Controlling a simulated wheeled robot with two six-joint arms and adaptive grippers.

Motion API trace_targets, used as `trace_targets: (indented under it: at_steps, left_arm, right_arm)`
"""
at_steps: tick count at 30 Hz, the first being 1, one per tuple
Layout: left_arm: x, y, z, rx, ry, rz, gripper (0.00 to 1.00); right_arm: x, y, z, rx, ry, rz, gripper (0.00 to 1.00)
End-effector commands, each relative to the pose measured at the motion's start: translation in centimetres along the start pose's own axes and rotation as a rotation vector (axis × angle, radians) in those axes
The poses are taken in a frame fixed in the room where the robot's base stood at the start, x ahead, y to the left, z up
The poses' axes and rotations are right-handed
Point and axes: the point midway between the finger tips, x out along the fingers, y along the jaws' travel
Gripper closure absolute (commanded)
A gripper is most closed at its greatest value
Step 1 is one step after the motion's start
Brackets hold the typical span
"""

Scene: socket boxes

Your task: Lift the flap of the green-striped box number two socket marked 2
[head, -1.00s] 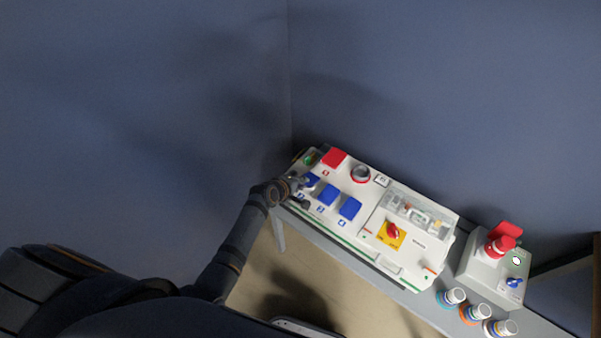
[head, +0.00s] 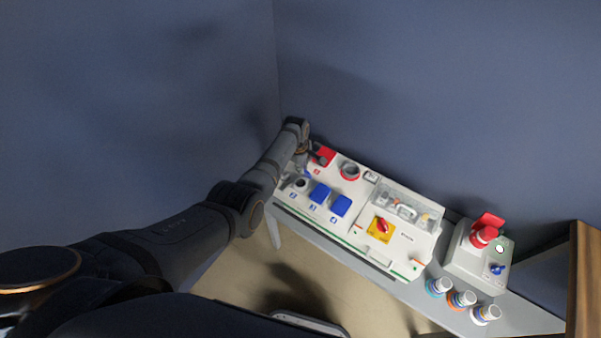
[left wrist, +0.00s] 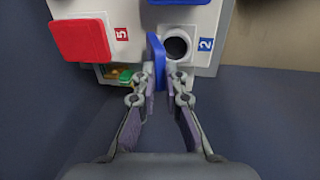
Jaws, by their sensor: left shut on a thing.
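The white box (head: 362,205) with a green stripe along its front stands on a grey bench. Its socket marked 2 (left wrist: 175,47) shows as an open round hole beside the blue "2" label (left wrist: 206,44) in the left wrist view. The blue flap (left wrist: 157,62) of that socket stands raised, edge-on to the wrist camera. My left gripper (left wrist: 160,82) has its fingertips on either side of the flap and is shut on it. In the head view my left gripper (head: 302,160) is at the box's far left end, partly hidden by my arm. My right gripper is not in view.
Two shut blue flaps (head: 329,199) sit to the right of socket 2. A red flap (left wrist: 82,41) marked 5 is close to my left gripper. A grey box (head: 478,257) with a red plug and several small tubs (head: 462,299) stand to the right. Walls rise behind.

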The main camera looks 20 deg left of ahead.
Motion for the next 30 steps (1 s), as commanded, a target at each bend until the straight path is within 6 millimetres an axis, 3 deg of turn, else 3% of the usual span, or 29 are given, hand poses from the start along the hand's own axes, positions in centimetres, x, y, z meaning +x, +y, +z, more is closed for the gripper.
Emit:
trace_targets:
  at_steps: [4,19,20,24,30]
  left_arm:
    - [0.18,0.15,0.0,0.0,0.0,-0.033,1.0]
    - [0.04,0.22,0.05,0.0,-0.002,-0.047,1.0]
    - [0.05,0.22,0.05,0.0,-0.002,-0.047,0.86]
    - [0.03,0.24,0.04,0.0,-0.001,-0.046,0.67]
    - [0.0,0.27,0.03,0.0,-0.001,-0.046,0.67]
  right_arm:
    - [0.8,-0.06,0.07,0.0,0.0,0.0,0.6]
    - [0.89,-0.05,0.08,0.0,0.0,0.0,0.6]
    - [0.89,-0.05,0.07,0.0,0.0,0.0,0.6]
    - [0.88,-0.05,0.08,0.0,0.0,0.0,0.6]
    - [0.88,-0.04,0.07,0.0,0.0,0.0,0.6]
